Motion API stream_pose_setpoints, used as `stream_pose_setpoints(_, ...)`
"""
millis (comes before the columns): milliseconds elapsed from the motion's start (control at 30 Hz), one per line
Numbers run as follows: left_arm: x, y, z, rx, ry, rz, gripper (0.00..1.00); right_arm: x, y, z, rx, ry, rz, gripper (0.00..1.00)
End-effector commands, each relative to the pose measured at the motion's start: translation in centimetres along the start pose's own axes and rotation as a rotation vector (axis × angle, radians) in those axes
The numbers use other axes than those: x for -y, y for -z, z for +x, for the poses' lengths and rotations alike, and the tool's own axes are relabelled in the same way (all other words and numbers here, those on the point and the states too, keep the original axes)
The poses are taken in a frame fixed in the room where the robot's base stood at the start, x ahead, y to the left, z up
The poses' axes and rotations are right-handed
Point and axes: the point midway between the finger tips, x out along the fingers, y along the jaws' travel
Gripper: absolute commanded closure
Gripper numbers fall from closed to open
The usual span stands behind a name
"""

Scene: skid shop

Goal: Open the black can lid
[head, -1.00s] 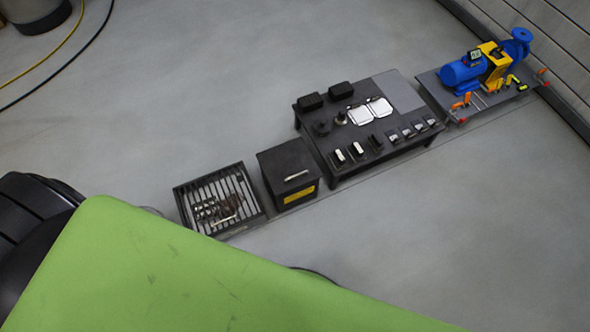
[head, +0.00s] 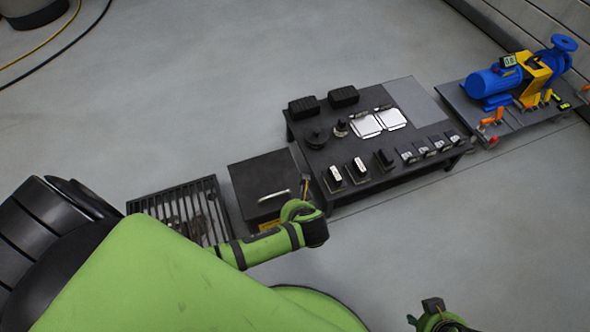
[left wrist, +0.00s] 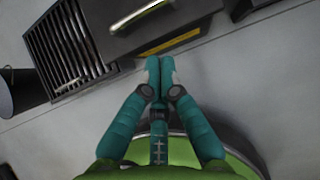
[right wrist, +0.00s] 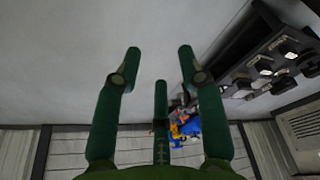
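The black can (head: 250,172) is a dark square box with a flat lid (head: 262,180) and a pale bar handle (head: 274,196). The lid looks closed. In the left wrist view the can (left wrist: 205,12) is at the top, with its handle (left wrist: 142,16) and a yellow label (left wrist: 170,42). My left gripper (left wrist: 160,66) has its fingertips together with nothing visible between them, on the near side of the can and apart from the handle. My right gripper (right wrist: 158,52) is open and empty, its fingers spread over bare floor. In the head view my left arm covers the can's near side.
A slatted grate tray (head: 140,205) is left of the can. A black table (head: 345,95) with switches, knobs and white plates stands close on its right. A blue pump on a grey platform (head: 455,97) is farther right.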

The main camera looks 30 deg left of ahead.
Motion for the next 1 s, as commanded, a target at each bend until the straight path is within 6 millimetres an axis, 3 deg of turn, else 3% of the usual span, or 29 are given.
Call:
stream_pose_setpoints(167,0.1,-0.2,0.5,0.011,-0.002,0.021,1.00,-0.1,0.1,-1.0,-0.008,-0.001,0.001,0.60)
stream_pose_setpoints(367,0.1,0.0,2.7,0.009,-0.002,0.019,1.00,-0.2,0.2,-3.5,-0.027,-0.004,0.002,0.60)
stream_pose_setpoints(767,0.1,-0.1,5.7,0.008,-0.001,0.018,1.00,1.1,8.8,-5.4,-0.438,0.003,-0.034,0.60)
stream_pose_setpoints(1000,0.1,-0.1,7.2,0.008,-0.002,0.017,1.00,2.3,13.4,-7.7,-0.692,0.017,-0.055,0.60)
